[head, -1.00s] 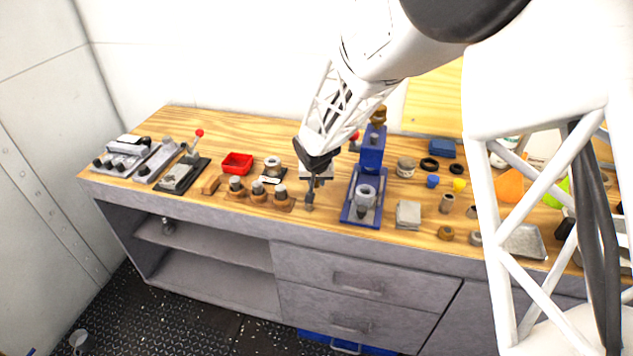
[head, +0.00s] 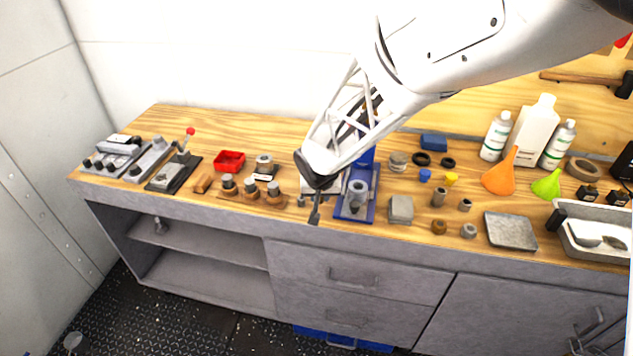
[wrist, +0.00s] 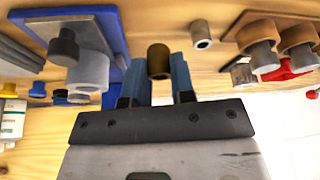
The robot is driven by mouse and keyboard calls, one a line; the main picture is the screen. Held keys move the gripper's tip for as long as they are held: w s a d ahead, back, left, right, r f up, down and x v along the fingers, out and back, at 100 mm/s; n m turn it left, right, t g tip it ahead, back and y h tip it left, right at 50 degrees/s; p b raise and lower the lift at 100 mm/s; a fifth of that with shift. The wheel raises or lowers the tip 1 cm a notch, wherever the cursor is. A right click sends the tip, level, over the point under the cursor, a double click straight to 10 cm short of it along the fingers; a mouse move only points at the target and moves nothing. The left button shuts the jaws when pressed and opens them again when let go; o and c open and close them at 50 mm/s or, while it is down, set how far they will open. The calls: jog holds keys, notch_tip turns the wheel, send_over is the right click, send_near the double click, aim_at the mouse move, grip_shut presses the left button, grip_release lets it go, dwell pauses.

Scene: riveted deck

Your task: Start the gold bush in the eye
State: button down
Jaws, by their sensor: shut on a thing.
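My gripper (wrist: 158,78) is shut on the gold bush (wrist: 158,60), a short dark-bronze sleeve pinched between its blue fingers in the wrist view. In the head view my gripper (head: 314,216) hangs over the bench's front edge, left of the blue press (head: 369,208); the bush is too small to make out there. A grey ring-shaped piece, apparently the eye (head: 357,188), stands on the press base. It also shows at left in the wrist view (wrist: 92,72), with a dark round part over it. The bush is apart from the eye, to one side.
Wooden blocks with steel pegs (head: 250,190) lie left of the gripper. A grey block (head: 401,209) and another bronze ring (head: 439,227) lie right of the press.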

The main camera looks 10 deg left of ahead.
jog(key=shift+s+d+r, duration=0.1)
jog(key=shift+s+d, duration=0.25)
jog(key=shift+s, duration=0.25)
jog(key=shift+s+d+r, duration=0.1)
jog(key=shift+s+d, duration=0.25)
jog(key=shift+s, duration=0.3)
jog(key=shift+s+d, duration=0.35)
jog(key=shift+s, duration=0.25)
jog(key=shift+w+d, duration=0.1)
jog(key=w+d+r+m, duration=0.1)
jog(key=w+d+r, duration=0.4)
jog(key=w+d, duration=0.5)
jog(key=w+d+r+m, duration=0.1)
jog(key=w+d+r, duration=0.4)
jog(key=w+d, duration=0.5)
jog(key=w+d+r+m+h, duration=0.1)
jog(key=w+d+r, duration=0.4)
jog(key=w+d, duration=0.5)
jog(key=shift+w, duration=0.75)
jog(key=shift+d, duration=0.1)
